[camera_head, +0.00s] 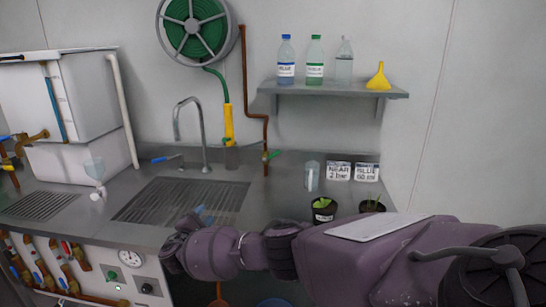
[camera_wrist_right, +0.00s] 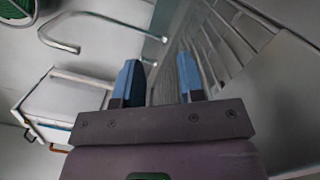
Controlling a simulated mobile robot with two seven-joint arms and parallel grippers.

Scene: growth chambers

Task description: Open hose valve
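A green hose (camera_head: 215,73) runs from a wall reel (camera_head: 193,27) down to a yellow nozzle (camera_head: 229,124). A copper pipe (camera_head: 246,75) comes down the wall beside it and ends at the back of the counter. A small green valve handle (camera_head: 274,154) sits at its lower end; its exact setting is too small to tell. My right gripper (camera_head: 200,212) is over the front of the sink grating, well in front of the valve and apart from it. The right wrist view shows its two blue fingers (camera_wrist_right: 160,82) spread with nothing between them. My left gripper is not in view.
A tall tap (camera_head: 190,130) stands behind the sink grating (camera_head: 165,202), with a blue-handled tap (camera_head: 167,158) to its left. Two potted plants (camera_head: 324,209) and labelled containers (camera_head: 338,171) stand on the right. A shelf (camera_head: 335,91) holds bottles and a yellow funnel (camera_head: 378,77).

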